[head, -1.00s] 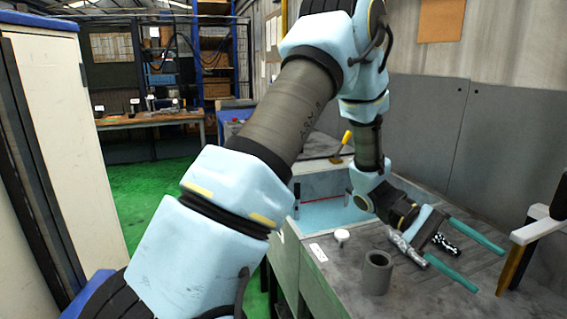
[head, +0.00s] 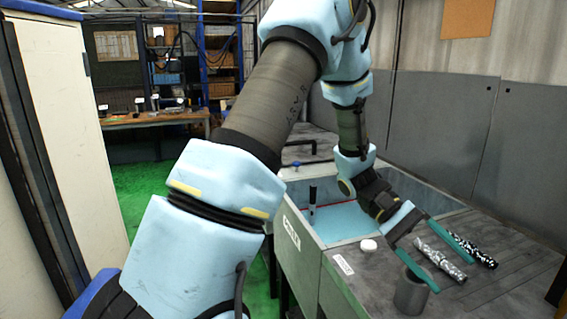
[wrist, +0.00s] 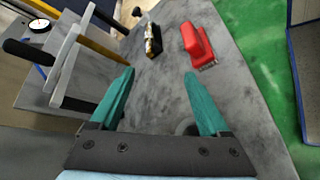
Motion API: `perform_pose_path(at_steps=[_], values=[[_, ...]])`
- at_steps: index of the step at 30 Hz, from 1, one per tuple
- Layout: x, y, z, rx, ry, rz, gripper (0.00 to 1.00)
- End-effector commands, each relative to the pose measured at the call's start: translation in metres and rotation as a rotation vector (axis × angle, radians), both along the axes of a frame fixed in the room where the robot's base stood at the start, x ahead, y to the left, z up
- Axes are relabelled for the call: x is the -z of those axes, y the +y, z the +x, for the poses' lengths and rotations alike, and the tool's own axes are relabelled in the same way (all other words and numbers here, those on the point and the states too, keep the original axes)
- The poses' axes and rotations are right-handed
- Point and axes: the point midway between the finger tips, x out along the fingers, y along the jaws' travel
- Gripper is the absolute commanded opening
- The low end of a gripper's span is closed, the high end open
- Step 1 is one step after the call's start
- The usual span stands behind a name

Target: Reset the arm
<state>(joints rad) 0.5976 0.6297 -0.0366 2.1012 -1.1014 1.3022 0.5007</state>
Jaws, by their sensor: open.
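My gripper (head: 460,274) is open and empty, with two teal fingers spread over the grey machine top (head: 372,290). In the wrist view my gripper (wrist: 159,74) has nothing between its fingers. In the head view the near finger crosses in front of the rim of a grey hollow cylinder (head: 410,296). My arm is bent, reaching up and then down to the machine.
A white round knob or cap (head: 368,246) sits near the blue-lined basin (head: 345,220). In the wrist view, a red handled object (wrist: 197,44) and a small patterned piece (wrist: 153,42) lie ahead, with a pale rack (wrist: 72,60) at left. A white cabinet (head: 75,130) stands left.

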Motion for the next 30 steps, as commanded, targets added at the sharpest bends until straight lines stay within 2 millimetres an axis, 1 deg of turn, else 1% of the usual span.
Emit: perform_pose_path(at_steps=[1, 5, 8, 11, 14, 15, 17, 18, 21, 24, 25, 27, 30], values=[[0.007, 0.012, 0.005, -0.006, -0.028, 0.029, 0.8], [0.023, 0.046, 0.015, -0.013, -0.114, 0.121, 0.8], [0.037, 0.08, 0.026, -0.026, -0.199, 0.206, 0.8], [0.054, 0.124, 0.04, -0.048, -0.311, 0.308, 0.8], [0.073, 0.183, 0.058, -0.088, -0.466, 0.436, 0.8], [0.08, 0.209, 0.066, -0.109, -0.537, 0.49, 0.8], [0.088, 0.246, 0.077, -0.14, -0.645, 0.564, 0.8], [0.091, 0.269, 0.084, -0.16, -0.714, 0.606, 0.8], [0.094, 0.312, 0.096, -0.202, -0.859, 0.683, 0.8], [0.093, 0.337, 0.102, -0.225, -0.952, 0.722, 0.8], [0.093, 0.341, 0.104, -0.23, -0.972, 0.729, 0.8], [0.091, 0.348, 0.105, -0.235, -0.999, 0.739, 0.8], [0.09, 0.35, 0.106, -0.237, -1.009, 0.741, 0.8]])
